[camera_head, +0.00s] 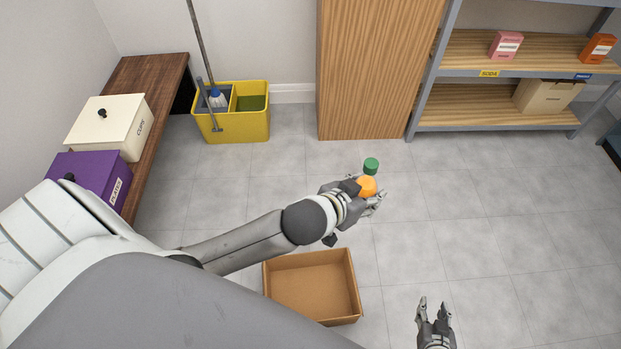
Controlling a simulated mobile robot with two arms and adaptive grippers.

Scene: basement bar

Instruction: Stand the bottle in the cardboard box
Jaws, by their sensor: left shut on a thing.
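The bottle (367,186) is orange with a green cap (371,165). My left gripper (372,196) is shut on its orange body and holds it up beyond the far right corner of the cardboard box. The gripper hides part of the bottle, so its lower end is not clear. The brown cardboard box (350,284) is open at the top and looks empty. It lies below and slightly left of the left gripper in the picture. My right gripper (434,303) is at the bottom right, right of the box, with its fingers apart and nothing between them.
A yellow mop bucket (241,124) stands at the back left. A wooden bench (150,76) along the left wall bears a cream box (104,123) and a purple box (90,172). A wooden cabinet (370,70) and a shelf unit (500,119) stand behind. The grey floor at right is clear.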

